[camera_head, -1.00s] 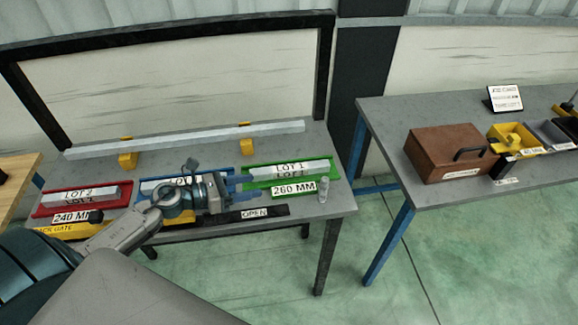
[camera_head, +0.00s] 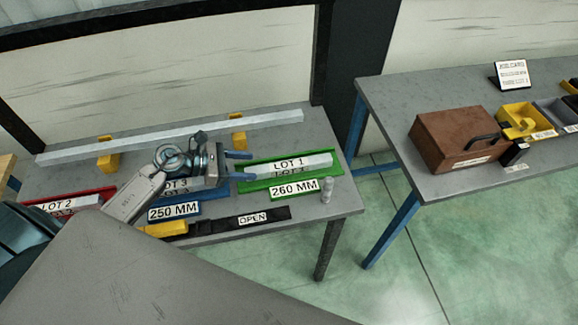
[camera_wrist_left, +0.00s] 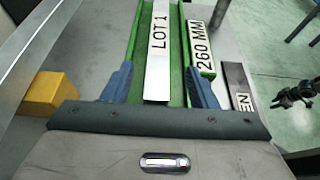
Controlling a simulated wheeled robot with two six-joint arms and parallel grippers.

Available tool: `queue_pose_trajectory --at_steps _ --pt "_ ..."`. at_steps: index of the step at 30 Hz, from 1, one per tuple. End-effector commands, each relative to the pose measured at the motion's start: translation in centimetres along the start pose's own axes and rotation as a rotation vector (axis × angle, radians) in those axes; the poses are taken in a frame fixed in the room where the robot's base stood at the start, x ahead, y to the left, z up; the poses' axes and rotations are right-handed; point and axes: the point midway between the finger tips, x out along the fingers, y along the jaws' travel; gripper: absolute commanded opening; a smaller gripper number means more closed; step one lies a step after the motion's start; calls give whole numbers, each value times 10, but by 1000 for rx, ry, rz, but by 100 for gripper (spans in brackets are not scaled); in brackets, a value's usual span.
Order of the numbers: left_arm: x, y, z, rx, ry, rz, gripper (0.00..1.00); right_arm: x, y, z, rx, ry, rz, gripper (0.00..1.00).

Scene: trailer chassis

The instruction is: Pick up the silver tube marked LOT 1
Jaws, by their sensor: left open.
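The silver tube marked LOT 1 (camera_head: 318,161) lies in a green tray (camera_head: 262,185) labelled 260 MM, on the right part of the grey table. My left gripper (camera_head: 243,165) is open and empty at the left end of this tray, its blue fingers pointing right along it. In the left wrist view the tube (camera_wrist_left: 158,75) runs away from me, centred between the two spread fingers (camera_wrist_left: 160,88). The near end of the tube lies just beyond the gripper body; I cannot tell whether they touch.
A long silver bar (camera_head: 200,132) rests on yellow blocks (camera_head: 108,163) behind the trays. A blue tray (camera_head: 205,205) and a red tray (camera_head: 100,193) stand to the left.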

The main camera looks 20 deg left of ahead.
Motion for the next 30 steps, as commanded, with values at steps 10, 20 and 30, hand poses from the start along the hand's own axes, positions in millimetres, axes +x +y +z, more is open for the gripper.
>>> queue_pose_trajectory --at_steps 10,20,30 --pt "22 0 1 -3 -3 1 53 -2 3 -18 0 22 3 36" --pt "59 -1 0 -2 -1 0 53 -5 -12 -17 7 21 -13 36" --pt "63 -1 -1 -1 1 0 47 -5 -6 -14 4 17 -6 36"
